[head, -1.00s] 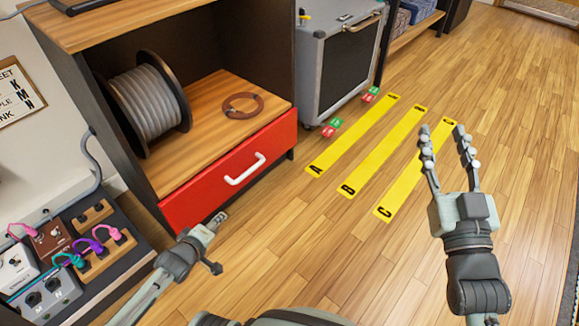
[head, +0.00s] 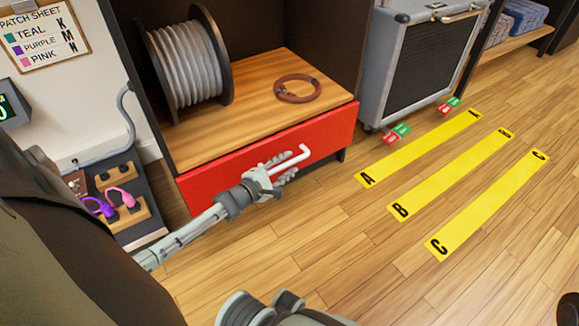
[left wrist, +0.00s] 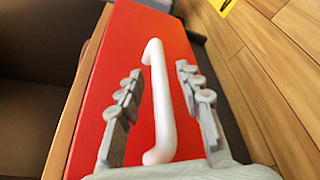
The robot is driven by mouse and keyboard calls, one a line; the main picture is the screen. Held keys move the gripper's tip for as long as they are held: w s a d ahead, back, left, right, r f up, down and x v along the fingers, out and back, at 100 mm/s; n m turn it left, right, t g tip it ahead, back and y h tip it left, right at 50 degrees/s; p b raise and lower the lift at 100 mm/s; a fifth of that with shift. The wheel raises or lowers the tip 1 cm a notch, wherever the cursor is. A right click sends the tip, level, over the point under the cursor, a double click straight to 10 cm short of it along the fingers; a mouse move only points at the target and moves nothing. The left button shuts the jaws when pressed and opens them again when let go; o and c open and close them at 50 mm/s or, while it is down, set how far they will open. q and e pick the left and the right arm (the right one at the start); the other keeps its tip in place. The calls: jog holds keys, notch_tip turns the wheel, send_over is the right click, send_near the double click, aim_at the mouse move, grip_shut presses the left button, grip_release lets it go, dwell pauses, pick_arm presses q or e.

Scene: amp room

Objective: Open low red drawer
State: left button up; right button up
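The low red drawer (head: 225,178) is shut beneath the wooden shelf of a dark cabinet. Its white bar handle (head: 296,157) stands out from the red front. My left gripper (head: 285,172) is at the handle, with its arm coming in from the left. In the left wrist view the red drawer front (left wrist: 110,70) fills the middle, and the white handle (left wrist: 158,105) lies between the two open fingers of my left gripper (left wrist: 160,95). There are gaps between the handle and both fingers. My right gripper is out of view.
A cable reel (head: 190,60) and a brown coiled cable (head: 297,88) rest on the shelf above the drawer. A grey amp (head: 425,60) stands to the right. Wooden floor with yellow strips (head: 420,147) lies clear in front.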

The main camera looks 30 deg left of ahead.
pick_arm(q)
jog(key=shift+w+f, duration=0.1)
jog(key=shift+w, duration=0.55)
grip_shut()
jog(key=shift+d, duration=0.1)
